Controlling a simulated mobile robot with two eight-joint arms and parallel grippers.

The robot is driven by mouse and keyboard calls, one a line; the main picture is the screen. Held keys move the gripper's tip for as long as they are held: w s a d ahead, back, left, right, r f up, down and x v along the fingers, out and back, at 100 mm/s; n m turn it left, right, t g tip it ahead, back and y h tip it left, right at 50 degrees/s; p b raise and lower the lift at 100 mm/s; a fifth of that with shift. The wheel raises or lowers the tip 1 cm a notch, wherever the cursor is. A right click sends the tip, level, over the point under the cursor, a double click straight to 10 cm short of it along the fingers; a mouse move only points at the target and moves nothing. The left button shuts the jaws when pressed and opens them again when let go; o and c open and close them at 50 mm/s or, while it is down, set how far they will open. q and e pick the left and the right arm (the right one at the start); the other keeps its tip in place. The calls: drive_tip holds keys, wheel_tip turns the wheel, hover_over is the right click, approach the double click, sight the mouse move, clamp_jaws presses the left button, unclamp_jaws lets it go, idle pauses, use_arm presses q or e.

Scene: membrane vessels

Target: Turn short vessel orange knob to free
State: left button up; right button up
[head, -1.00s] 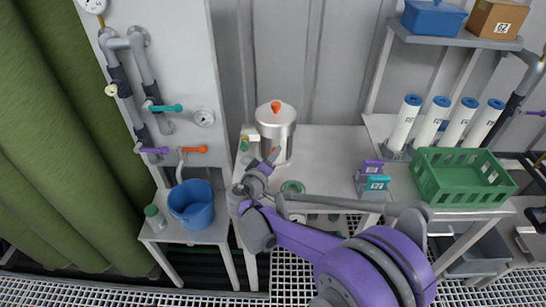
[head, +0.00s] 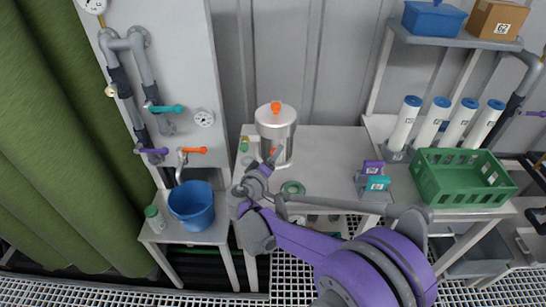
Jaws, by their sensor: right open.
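The short vessel (head: 276,130) is a silver cylinder with a pale lid, upright on the grey bench at centre. An orange knob (head: 276,107) sits on top of its lid. Whether a finger touches the vessel, I cannot tell. My right arm crosses the bench from the lower right. My left gripper is not in view.
A green ring (head: 292,188) lies on the bench, with purple and teal blocks (head: 375,183) to its right. A green crate (head: 440,200) and several white cylinders with blue caps stand further right. A blue bucket (head: 191,212) stands left below a pipe panel with coloured handles.

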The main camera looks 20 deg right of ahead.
drive_tip(key=v, duration=1)
drive_tip(key=shift+s+a, duration=0.2)
drive_tip(key=shift+s, duration=0.05)
drive_tip(key=s+d+f+m+g+y+p, duration=0.25)
drive_tip(key=s+d+g, duration=0.35)
drive_tip(key=s+d, duration=0.55)
drive_tip(key=s+a+f+m+y, duration=0.1)
drive_tip(key=s+a+y, duration=0.1)
drive_tip(key=s, duration=0.5)
drive_tip(key=s+a+f+m+g+y+p, duration=0.1)
drive_tip(key=s+a+y, duration=0.1)
drive_tip(key=s+y, duration=0.2)
drive_tip(key=s, duration=0.3)
drive_tip(key=shift+s, duration=0.25)
drive_tip(key=shift+a+f+y, duration=0.1)
drive_tip(key=shift+y, duration=0.15)
